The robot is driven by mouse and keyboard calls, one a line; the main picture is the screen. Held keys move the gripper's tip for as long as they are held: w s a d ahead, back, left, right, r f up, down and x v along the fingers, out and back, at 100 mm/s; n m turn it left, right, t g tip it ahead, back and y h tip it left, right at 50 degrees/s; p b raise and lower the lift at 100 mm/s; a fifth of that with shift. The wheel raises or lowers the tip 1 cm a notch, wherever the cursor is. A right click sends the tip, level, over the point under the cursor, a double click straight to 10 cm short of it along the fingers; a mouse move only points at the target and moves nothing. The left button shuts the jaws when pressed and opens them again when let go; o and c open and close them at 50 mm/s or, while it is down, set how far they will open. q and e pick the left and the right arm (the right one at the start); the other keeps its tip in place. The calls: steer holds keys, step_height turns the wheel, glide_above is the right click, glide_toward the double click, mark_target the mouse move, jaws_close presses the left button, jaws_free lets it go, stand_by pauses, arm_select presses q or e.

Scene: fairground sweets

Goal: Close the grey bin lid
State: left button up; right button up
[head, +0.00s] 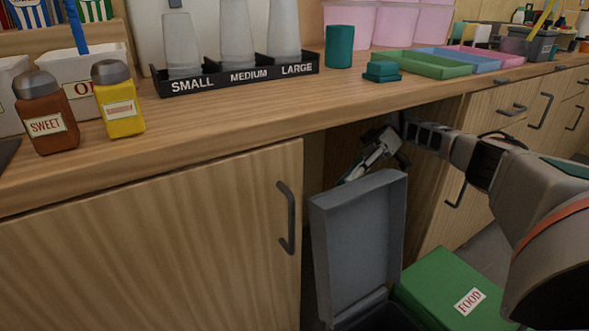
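The grey bin lid (345,250) stands open and upright under the counter, its recessed inner side facing me. The dark opening of the grey bin (383,318) shows below it at the bottom edge; most of the bin is out of view. My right gripper (362,170) is at the far side of the lid, just above and behind its top edge. Its fingertips are partly hidden, and I cannot tell whether they touch the lid or are apart. My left gripper is not in view.
A green bin with a closed lid labelled FOOD (430,280) stands right of the grey bin. The wooden counter (240,120) overhangs the lid and my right gripper. A cabinet door (150,250) with a dark handle is close on the left.

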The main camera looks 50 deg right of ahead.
mark_target(335, 199)
steer(key=shift+s+x, duration=0.15)
steer(key=shift+x, duration=1.6)
steer(key=shift+s+x, duration=0.15)
steer(key=shift+x, duration=1.6)
steer(key=shift+f, duration=0.15)
steer(key=shift+d, duration=0.1)
jaws_close()
